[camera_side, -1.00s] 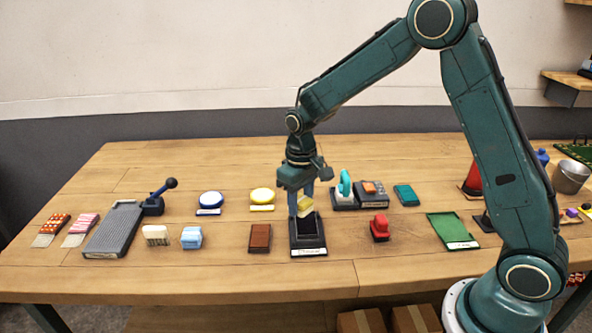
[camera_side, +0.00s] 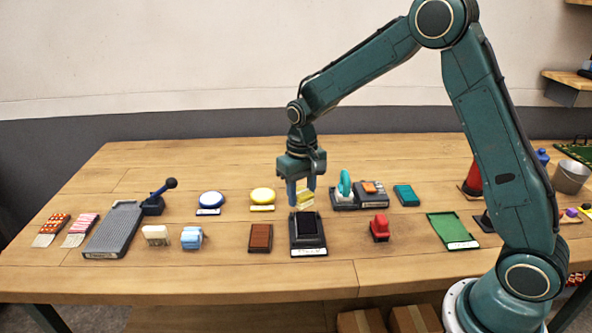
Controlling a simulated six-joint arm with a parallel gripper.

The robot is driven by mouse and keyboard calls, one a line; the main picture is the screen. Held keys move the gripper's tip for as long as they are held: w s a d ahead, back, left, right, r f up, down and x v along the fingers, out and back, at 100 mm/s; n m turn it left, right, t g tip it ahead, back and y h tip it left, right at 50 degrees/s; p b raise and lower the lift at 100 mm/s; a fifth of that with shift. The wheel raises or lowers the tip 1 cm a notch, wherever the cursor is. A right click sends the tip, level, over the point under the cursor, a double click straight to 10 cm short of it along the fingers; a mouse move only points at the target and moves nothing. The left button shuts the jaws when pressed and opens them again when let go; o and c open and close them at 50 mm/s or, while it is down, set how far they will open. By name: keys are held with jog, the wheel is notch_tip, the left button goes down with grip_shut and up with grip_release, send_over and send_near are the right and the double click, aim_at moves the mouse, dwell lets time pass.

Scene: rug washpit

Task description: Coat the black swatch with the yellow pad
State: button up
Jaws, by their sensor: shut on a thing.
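The black swatch (camera_side: 309,226) lies in a dark tray with a white label (camera_side: 309,252) on its front edge, near the middle of the table. Its visible face looks black. My gripper (camera_side: 303,197) is shut on a small yellow pad (camera_side: 307,199), held just behind the back edge of the swatch's tray. The pad appears a little above the table, but its exact height and any contact are hard to tell.
A grey stand with a teal handle (camera_side: 345,184) is close to my gripper's right.

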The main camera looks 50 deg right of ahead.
aim_at(305, 199)
jog(key=d+r+m, duration=0.1)
jog(key=m, duration=0.1)
jog(key=w+d+r+m, duration=0.1)
jog(key=m, duration=0.1)
jog(key=d+m, duration=0.1)
jog(key=m, duration=0.1)
jog(key=shift+w+d+r, duration=0.25)
jog(key=shift+w+r, duration=0.15)
jog(key=shift+f, duration=0.2)
jog(key=shift+f, duration=3.75)
jog(key=shift+s+a+f, duration=0.1)
jog(key=shift+s+a, duration=3.4)
jog(key=shift+w+d, duration=3.55)
jog(key=shift+w, duration=0.05)
notch_tip(305, 199, up, 8)
jog(key=shift+s, duration=0.15)
